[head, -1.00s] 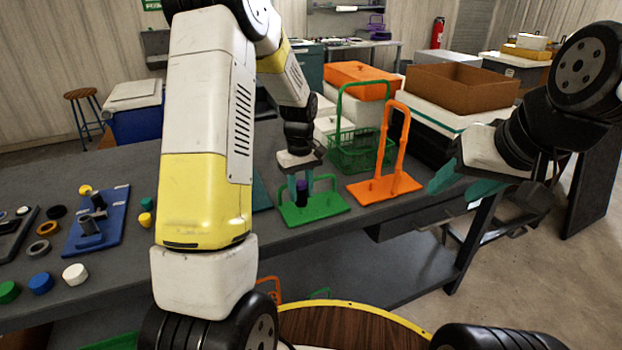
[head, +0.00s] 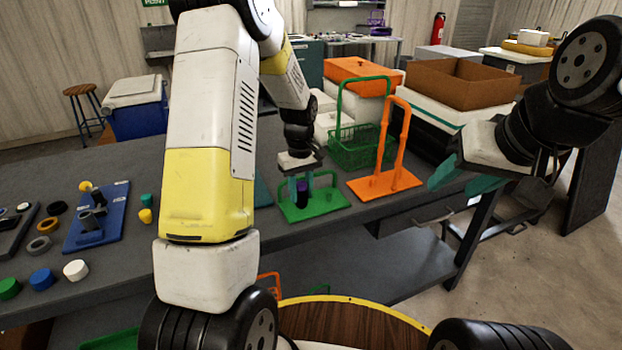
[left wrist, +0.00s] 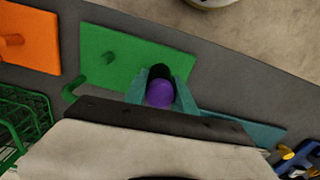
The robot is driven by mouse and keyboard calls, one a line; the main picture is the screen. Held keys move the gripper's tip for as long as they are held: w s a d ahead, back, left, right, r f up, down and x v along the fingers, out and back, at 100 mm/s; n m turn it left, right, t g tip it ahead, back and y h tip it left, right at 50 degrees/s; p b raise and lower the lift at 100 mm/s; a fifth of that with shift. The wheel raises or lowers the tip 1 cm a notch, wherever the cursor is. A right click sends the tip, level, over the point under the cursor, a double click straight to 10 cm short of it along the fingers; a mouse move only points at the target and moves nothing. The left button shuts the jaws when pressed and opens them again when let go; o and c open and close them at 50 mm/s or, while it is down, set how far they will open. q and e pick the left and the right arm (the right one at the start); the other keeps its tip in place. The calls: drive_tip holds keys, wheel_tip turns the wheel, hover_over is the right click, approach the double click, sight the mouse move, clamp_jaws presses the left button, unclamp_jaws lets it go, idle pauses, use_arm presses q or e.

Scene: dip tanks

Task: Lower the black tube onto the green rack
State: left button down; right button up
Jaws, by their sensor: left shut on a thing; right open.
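The black tube with a purple cap (head: 302,188) is upright between the teal fingers of my left gripper (head: 302,184), which is shut on it. It is over the green rack (head: 325,205), a flat plate with a tall loop handle, on the bench near its front edge. I cannot tell whether the tube's lower end touches the rack. My right gripper (head: 462,180) is open and empty, off to the right.
An orange rack (head: 375,186) with a tall handle stands just right of the green one. A green basket (head: 355,152) is behind them. A blue stand (head: 98,215) and several coloured caps lie at the left of the bench.

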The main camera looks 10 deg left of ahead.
use_arm(q)
drive_tip(key=shift+f, duration=0.45)
idle(0.5)
drive_tip(key=c, duration=0.9)
unclamp_jaws()
drive_tip(key=shift+c, duration=0.2)
drive_tip(key=o, duration=0.5)
drive_tip(key=shift+r, duration=4.05)
